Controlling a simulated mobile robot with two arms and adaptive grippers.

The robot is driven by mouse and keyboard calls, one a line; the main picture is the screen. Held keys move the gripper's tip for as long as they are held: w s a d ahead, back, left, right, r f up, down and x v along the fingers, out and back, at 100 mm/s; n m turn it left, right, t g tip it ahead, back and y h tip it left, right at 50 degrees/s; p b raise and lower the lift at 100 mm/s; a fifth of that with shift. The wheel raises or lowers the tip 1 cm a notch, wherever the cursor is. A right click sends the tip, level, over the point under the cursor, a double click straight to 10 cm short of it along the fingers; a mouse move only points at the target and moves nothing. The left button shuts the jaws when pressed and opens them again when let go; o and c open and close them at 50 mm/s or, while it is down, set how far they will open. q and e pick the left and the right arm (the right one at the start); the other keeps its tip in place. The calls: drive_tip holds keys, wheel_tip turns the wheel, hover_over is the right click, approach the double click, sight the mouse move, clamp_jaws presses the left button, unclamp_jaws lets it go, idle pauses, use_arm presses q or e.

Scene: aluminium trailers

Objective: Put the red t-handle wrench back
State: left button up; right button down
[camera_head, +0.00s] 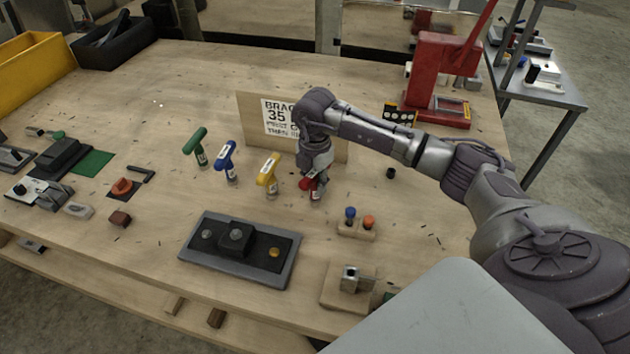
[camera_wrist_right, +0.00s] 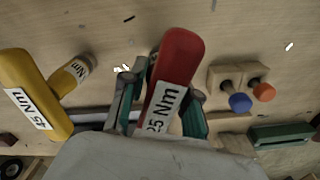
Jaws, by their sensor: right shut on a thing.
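The red t-handle wrench (camera_wrist_right: 177,72) fills the middle of the right wrist view, with a label ending in "25 Nm" on its handle. In the head view its red handle (camera_head: 307,184) shows under my right gripper (camera_head: 314,184), in line with the row of other t-handles. My right gripper (camera_wrist_right: 163,108) is shut on the red handle, one finger on each side. The wrench looks upright; its lower end is mostly hidden, so I cannot tell whether it is seated. My left gripper is not in view.
The yellow (camera_head: 269,173), blue (camera_head: 227,160) and green (camera_head: 196,147) t-handles stand to the left. A dark fixture plate (camera_head: 190,257) lies in front. A wooden block (camera_head: 357,233) with blue and orange knobs is at the right. A sign board (camera_head: 252,115) stands behind.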

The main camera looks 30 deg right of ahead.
drive_tip(key=shift+f, duration=0.5)
drive_tip(key=shift+f, duration=0.1)
drive_tip(key=c, duration=1.3)
unclamp_jaws()
drive_tip(key=shift+f, duration=0.15)
drive_tip(key=o, duration=0.4)
drive_tip(key=shift+o, duration=0.2)
